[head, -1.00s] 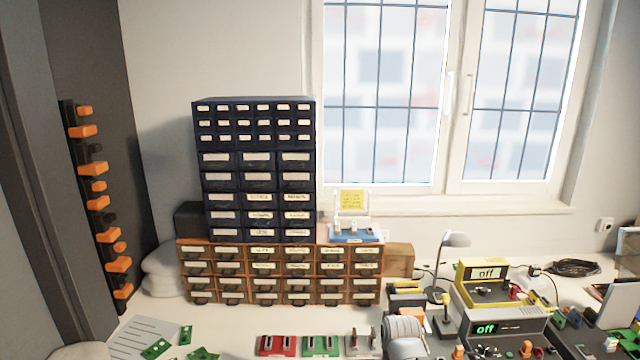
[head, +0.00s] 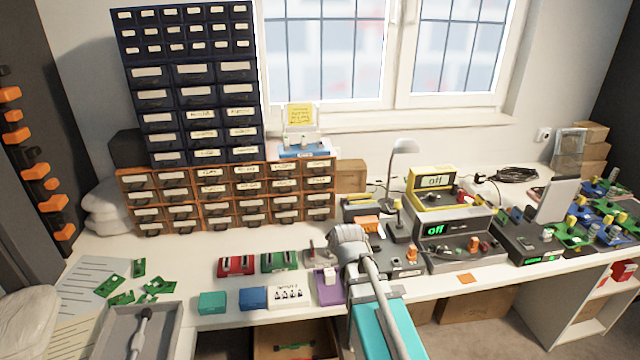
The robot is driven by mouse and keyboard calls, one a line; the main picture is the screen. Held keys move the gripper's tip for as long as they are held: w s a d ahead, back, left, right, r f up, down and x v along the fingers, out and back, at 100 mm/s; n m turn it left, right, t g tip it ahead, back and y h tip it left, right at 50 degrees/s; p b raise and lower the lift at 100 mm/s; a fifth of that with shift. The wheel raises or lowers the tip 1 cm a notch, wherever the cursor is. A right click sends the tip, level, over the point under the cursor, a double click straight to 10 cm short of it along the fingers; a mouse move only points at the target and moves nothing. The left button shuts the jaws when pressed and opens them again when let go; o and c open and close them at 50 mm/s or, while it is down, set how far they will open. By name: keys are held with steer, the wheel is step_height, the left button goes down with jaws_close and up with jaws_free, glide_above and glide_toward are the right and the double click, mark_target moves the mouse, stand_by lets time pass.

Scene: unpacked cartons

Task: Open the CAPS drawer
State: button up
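A dark blue cabinet of small labelled drawers (head: 190,85) stands at the back left. It sits on a wide orange-brown cabinet of labelled drawers (head: 225,200). The drawers in both look shut. The white labels are too small to read, so I cannot tell which drawer is CAPS. What looks like my arm, a grey rounded joint and rod with a teal part, reaches up from the lower middle, in front of the bench and right of the cabinets. I cannot make out my gripper's fingers.
Red (head: 237,265) and green (head: 279,261) holders stand before the brown cabinet. Small boxes line the front edge, with a grey tray (head: 180,340) at lower left. A desk lamp (head: 402,148) and instruments reading "off" crowd the right. Bare bench shows before the cabinets.

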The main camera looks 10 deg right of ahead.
mark_target(320, 174)
steer(key=w+n+t+b, duration=0.1)
steer(key=w, duration=0.1)
steer(key=w+n+t+b, duration=0.1)
steer(key=w+n+t, duration=0.1)
steer(key=w, duration=0.1)
steer(key=w+r+n+t+b, duration=0.1)
steer(key=w+b, duration=0.1)
steer(key=shift+w+r+t, duration=0.1)
steer(key=shift+w+t, duration=0.25)
steer(key=shift+t, duration=0.05)
steer(key=w+r+n+t+b, duration=0.5)
steer(key=n+t, duration=0.1)
steer(key=shift+r+t+b, duration=0.3)
steer(key=shift+t, duration=0.1)
steer(key=shift+w, duration=0.1)
steer(key=w+r+p, duration=0.1)
steer(key=w, duration=0.8)
steer(key=w+r+p, duration=0.1)
steer(key=w, duration=0.3)
steer(key=shift+w+r+p, duration=0.25)
steer(key=shift+r+p, duration=0.05)
steer(key=shift+p, duration=0.05)
jaws_close()
steer(key=shift+s, duration=0.1)
